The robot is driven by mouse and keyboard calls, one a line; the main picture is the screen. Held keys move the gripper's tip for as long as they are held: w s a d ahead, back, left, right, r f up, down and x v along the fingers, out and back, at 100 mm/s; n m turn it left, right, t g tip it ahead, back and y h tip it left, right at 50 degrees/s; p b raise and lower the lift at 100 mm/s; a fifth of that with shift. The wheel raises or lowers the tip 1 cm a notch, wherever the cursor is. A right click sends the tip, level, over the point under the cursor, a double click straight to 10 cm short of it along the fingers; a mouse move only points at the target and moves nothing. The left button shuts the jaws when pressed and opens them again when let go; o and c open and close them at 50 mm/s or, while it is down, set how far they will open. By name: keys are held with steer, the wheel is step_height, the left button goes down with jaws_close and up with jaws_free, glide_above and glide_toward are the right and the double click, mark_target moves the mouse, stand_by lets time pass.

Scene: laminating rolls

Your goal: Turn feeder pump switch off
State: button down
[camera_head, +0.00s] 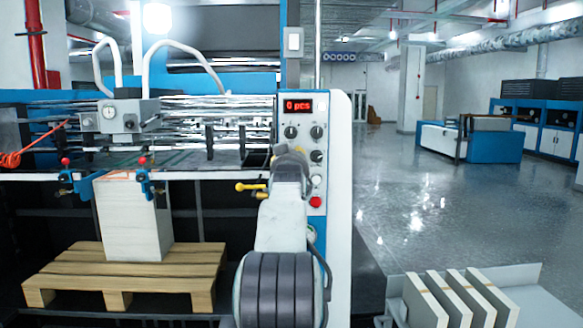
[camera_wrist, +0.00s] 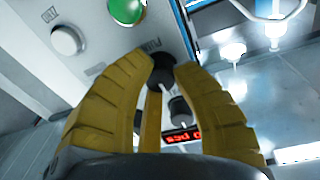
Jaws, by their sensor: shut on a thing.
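A black rotary knob (camera_wrist: 162,76) with a white pointer line sits on the pale control panel (camera_wrist: 105,42), beside an upside-down label that seems to read "PUMP". The panel (camera_head: 338,190) there shows a red "0 pcs" display (camera_head: 298,106) and other black knobs. A second black knob (camera_wrist: 180,110) is near my fingers in the wrist view.
A green button (camera_wrist: 125,9) and a white button (camera_wrist: 66,41) are close to my fingers. A red button (camera_head: 315,202) is low on the panel. A wooden pallet (camera_head: 125,275) bears a paper stack (camera_head: 132,220) at left.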

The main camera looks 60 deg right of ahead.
steer(key=shift+w, duration=0.1)
stand_by(0.3)
steer(key=c, duration=1)
jaws_free()
steer(key=shift+o, duration=0.2)
steer(key=v, duration=1.2)
steer(key=shift+w, duration=0.15)
